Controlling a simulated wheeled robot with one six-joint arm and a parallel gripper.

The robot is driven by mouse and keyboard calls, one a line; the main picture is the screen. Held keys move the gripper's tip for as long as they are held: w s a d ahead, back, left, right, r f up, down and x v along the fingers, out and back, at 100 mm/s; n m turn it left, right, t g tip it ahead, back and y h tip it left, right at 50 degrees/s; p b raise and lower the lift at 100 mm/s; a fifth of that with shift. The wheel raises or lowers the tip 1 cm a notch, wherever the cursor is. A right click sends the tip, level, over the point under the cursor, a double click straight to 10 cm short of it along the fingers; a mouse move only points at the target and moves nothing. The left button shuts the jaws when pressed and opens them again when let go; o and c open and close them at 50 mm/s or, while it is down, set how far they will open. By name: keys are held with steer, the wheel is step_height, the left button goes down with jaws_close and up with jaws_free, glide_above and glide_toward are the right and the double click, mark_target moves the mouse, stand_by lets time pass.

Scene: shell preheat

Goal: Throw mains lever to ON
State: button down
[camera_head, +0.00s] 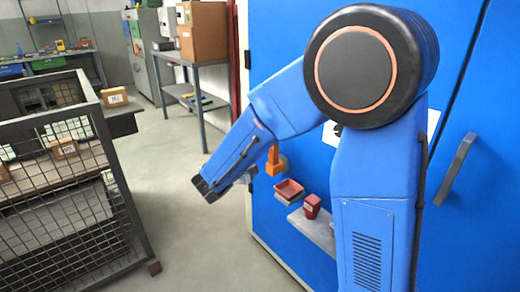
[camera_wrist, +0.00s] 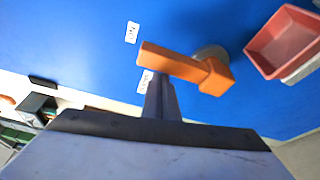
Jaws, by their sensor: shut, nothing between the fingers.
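The orange mains lever (camera_wrist: 172,63) is on the blue cabinet front (camera_wrist: 70,40). In the wrist view its arm reaches left from a round grey pivot (camera_wrist: 210,53). A small white label (camera_wrist: 132,32) sits above the arm's free end; another label (camera_wrist: 144,85) is below it, partly hidden by my fingers. My gripper (camera_wrist: 162,80) is shut and empty, its fingertips right at the lower side of the lever arm; I cannot tell if they touch. In the head view the lever (camera_head: 274,160) is beside my gripper (camera_head: 250,174), partly behind my arm.
A mesh cage (camera_head: 70,180) stands left. The floor between is clear.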

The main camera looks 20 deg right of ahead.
steer(key=shift+s+d, duration=0.15)
steer(key=shift+s, duration=0.15)
stand_by(0.5)
steer(key=v, duration=1.7)
steer(key=shift+a, duration=0.25)
steer(key=s+d+f+m+g+y, duration=0.15)
steer(key=s+d+g, duration=0.3)
steer(key=d, duration=0.45)
steer(key=s+d+f+m+g+y, duration=0.1)
steer(key=s+d+m+g, duration=0.3)
steer(key=d, duration=0.5)
steer(key=s+f+m+t+y, duration=0.1)
steer(key=s+m+y, duration=0.4)
steer(key=s+y, duration=0.5)
steer(key=shift+s+d+f+t, duration=0.25)
steer(key=shift+s+t, duration=0.3)
steer(key=shift+s, duration=2.15)
